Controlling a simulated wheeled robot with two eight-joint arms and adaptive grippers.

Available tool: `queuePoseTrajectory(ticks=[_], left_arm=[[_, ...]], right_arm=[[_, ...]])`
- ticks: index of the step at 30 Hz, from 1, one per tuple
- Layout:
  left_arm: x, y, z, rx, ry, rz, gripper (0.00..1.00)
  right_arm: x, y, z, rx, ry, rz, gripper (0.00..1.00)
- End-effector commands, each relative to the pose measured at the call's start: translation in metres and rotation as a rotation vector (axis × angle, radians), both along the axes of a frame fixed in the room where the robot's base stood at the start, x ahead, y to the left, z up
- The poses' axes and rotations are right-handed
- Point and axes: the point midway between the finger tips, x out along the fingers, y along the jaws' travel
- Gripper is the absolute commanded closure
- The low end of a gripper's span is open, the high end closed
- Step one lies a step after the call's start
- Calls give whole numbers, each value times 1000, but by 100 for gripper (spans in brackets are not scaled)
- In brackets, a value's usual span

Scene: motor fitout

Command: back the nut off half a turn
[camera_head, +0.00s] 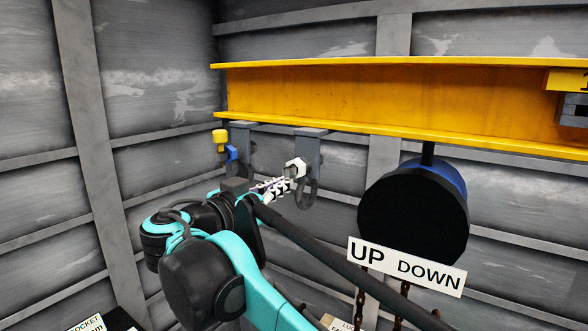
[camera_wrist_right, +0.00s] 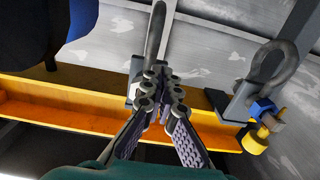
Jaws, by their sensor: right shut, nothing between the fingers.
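The pale hex nut (camera_head: 295,167) sits at the right-hand bracket (camera_head: 311,146) under the yellow beam, beside a grey shackle (camera_head: 307,194). My right gripper (camera_head: 282,182) is just left of and below the nut, pointing up at it. Its fingers are shut with nothing between them. In the right wrist view the closed fingertips (camera_wrist_right: 160,72) are in front of the shackle (camera_wrist_right: 155,30). A pale piece (camera_wrist_right: 132,88) shows just left of them, mostly hidden; whether the fingers touch the nut I cannot tell. My left gripper is not in view.
A second bracket (camera_head: 241,137) to the left carries a blue part (camera_head: 231,153) and a yellow knob (camera_head: 219,139). The yellow beam (camera_head: 380,95) runs overhead. A dark drum (camera_head: 412,215) hangs at right with chains and an UP/DOWN sign (camera_head: 407,268). Grey ribbed walls stand behind.

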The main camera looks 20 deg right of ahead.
Motion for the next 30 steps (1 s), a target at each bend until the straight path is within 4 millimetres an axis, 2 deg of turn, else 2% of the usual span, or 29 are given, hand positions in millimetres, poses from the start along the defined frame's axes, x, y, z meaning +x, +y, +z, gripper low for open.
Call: queuePoseTrajectory(ticks=[30], left_arm=[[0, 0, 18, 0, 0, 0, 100]], right_arm=[[-20, -16, 2, -3, -2, -3, 100]])
